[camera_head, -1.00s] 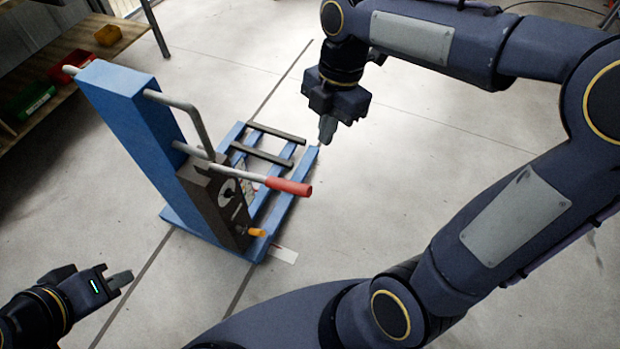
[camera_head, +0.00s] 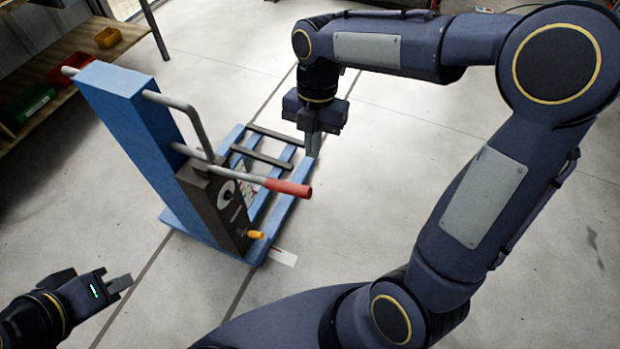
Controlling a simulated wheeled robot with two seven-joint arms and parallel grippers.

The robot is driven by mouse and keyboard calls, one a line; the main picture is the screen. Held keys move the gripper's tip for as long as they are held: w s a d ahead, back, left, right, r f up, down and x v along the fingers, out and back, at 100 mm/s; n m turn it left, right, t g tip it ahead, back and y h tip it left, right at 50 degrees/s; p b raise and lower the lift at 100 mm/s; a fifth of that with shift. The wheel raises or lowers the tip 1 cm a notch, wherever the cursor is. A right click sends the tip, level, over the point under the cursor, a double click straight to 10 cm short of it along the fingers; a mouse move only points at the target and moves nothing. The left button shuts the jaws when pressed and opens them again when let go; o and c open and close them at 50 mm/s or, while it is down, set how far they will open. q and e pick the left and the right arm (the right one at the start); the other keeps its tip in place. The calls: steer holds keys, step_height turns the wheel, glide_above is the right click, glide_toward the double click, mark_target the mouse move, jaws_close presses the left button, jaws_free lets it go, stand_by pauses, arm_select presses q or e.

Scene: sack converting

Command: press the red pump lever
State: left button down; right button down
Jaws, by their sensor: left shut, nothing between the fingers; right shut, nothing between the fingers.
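The red pump lever (camera_head: 288,188) sticks out to the right from the dark pump block (camera_head: 225,205) on a blue lift frame (camera_head: 130,115). Its red grip is at the free end of a grey rod and lies about level. My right gripper (camera_head: 313,154) is shut and empty, pointing down. In the picture it is above and slightly right of the red grip, with a gap between them. My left gripper (camera_head: 122,283) is shut and empty at the lower left, apart from the lift.
A grey bent handle (camera_head: 190,115) rises on the blue column near the lever. A yellow knob (camera_head: 255,235) is below the lever. Blue forks (camera_head: 290,220) extend along the floor. A shelf with a green bin (camera_head: 30,103) is at the left. The floor on the right is open.

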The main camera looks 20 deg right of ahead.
mark_target(309, 189)
arm_select(q)
steer(key=shift+f+b, duration=0.4)
steer(key=shift+f, duration=0.05)
arm_select(e)
steer(key=f, duration=0.3)
steer(key=s+f, duration=0.1)
steer(key=f, duration=0.2)
steer(key=a+f, duration=0.1)
steer(key=f, duration=0.2)
steer(key=shift+s+f, duration=0.3)
steer(key=shift+f, duration=0.05)
